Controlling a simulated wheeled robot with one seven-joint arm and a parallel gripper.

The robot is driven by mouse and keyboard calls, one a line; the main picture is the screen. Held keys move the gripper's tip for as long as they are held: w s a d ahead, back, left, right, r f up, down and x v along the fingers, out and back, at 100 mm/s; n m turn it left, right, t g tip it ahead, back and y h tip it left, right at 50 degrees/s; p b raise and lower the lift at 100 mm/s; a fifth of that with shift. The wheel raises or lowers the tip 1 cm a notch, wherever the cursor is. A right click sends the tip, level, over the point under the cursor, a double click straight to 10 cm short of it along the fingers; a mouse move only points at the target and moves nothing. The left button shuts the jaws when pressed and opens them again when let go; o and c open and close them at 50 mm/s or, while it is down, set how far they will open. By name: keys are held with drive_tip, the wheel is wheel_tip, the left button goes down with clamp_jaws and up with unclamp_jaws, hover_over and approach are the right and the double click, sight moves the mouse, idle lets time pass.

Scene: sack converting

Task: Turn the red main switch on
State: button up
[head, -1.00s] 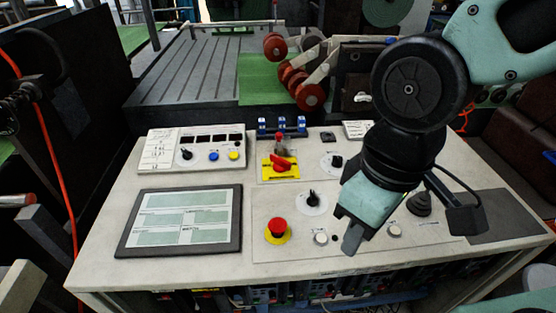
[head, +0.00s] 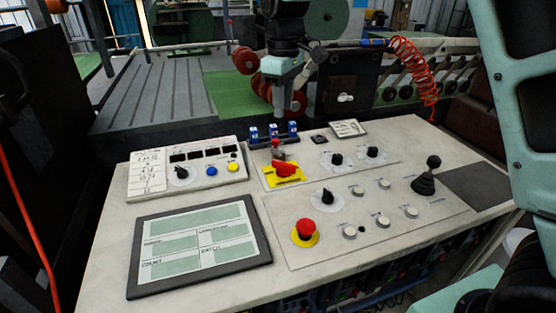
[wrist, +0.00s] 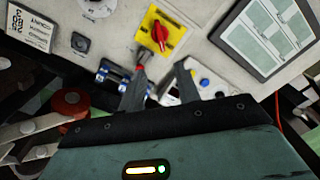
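The red main switch (head: 286,171) is a red handle on a yellow plate (head: 269,182), at the back middle of the console panel. In the wrist view the red handle (wrist: 160,34) is near the top, beyond my fingertips. My gripper (head: 288,108) hangs above and behind the console's back edge, apart from the switch. In the wrist view my gripper (wrist: 161,72) has its two dark fingers spread with nothing held between them. A small grey piece with a red top (head: 276,146) stands just behind the switch.
A red mushroom button (head: 306,229) on a yellow ring, black knobs (head: 327,196) and a joystick (head: 427,176) sit on the console. Blue-and-white parts (head: 273,131) stand behind the switch. A screen (head: 198,243) lies at front left. Red rollers (head: 246,61) are near my gripper.

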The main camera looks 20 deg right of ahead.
sight(283, 162)
wheel_tip(283, 162, down, 16)
drive_tip(key=shift+r+p, duration=0.15)
drive_tip(key=shift+p, duration=0.85)
clamp_jaws()
